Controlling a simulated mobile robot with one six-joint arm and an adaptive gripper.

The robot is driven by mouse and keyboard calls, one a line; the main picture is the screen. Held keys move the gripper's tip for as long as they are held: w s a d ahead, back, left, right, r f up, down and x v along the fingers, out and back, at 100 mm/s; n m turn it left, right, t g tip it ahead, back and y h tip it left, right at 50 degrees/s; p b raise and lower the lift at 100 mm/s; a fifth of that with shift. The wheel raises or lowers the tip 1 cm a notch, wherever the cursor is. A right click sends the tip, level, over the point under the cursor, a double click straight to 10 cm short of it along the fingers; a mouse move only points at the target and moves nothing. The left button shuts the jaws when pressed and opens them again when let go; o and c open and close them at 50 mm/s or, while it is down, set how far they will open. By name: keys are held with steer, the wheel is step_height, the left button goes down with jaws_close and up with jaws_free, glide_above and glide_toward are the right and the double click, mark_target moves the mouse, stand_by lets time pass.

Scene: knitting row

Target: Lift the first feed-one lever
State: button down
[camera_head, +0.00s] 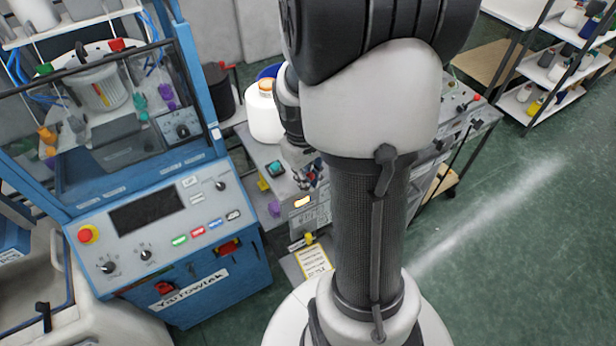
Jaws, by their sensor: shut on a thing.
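My gripper (310,177) is small in the head view, left of my arm's thick dark link. It is low over the grey-white machine bench (262,157) in the middle. It is shut on a small part there, apparently a lever. The part is mostly hidden by the fingers, so I cannot tell which lever it is or how far it is raised. Small red and dark bits show around the fingertips. My own arm covers much of the bench behind and to the right.
A blue machine (205,283) with a sloped control panel stands at left. Shelves (556,68) with bottles are at upper right. Green floor (520,240) at right is clear.

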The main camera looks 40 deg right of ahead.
steer(key=shift+w+r+g+p, duration=0.25)
steer(key=shift+g+p, duration=0.25)
steer(key=shift+p, duration=0.3)
steer(key=shift+w+d+g+y+p, duration=0.2)
steer(key=shift+g+y+p, duration=0.1)
steer(key=shift+g+p, duration=0.45)
steer(key=c, duration=1.8)
jaws_free()
steer(key=shift+o, duration=0.2)
steer(key=v, duration=1.2)
steer(key=shift+s+a, duration=0.1)
steer(key=shift+c, duration=0.2)
